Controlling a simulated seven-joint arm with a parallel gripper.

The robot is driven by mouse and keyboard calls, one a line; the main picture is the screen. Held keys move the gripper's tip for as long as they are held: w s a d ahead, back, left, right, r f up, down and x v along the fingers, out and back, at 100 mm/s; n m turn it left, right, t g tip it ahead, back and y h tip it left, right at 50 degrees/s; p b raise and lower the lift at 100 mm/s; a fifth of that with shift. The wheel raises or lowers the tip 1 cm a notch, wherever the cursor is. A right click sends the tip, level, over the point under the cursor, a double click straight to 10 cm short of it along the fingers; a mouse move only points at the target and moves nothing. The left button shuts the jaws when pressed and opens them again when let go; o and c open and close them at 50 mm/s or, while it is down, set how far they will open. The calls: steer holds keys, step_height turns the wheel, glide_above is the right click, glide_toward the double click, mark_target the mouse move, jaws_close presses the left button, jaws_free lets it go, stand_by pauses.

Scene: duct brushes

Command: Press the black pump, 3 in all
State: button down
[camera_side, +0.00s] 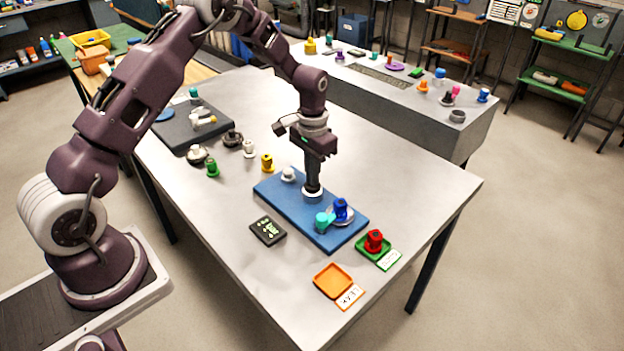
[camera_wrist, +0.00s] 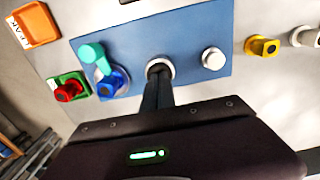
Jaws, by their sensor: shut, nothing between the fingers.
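A blue board (camera_side: 270,190) lies on the grey table, and it also shows in the wrist view (camera_wrist: 130,45). On it, a round fitting with a pale collar (camera_side: 312,195) and a dark centre stands directly below my gripper (camera_side: 312,186). In the wrist view the same fitting (camera_wrist: 160,64) has my fingertips (camera_wrist: 156,78) over its dark top. This seems to be the black pump; the fingers hide most of it. My gripper is shut, pointing down, with nothing held. I cannot tell whether the tips touch the top or how far it is pressed.
The board also holds a white knob (camera_side: 288,174), a teal piece (camera_side: 324,221) and a blue piece (camera_side: 341,209). A small dark display (camera_side: 268,231) lies in front. A green tray (camera_side: 362,251) holds a red piece (camera_side: 375,241). An orange tray (camera_side: 333,282) looks empty.

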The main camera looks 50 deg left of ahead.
steer(key=shift+f, duration=0.2)
steer(key=shift+r, duration=1.1)
steer(key=shift+f, duration=1.05)
steer(key=shift+r, duration=1.05)
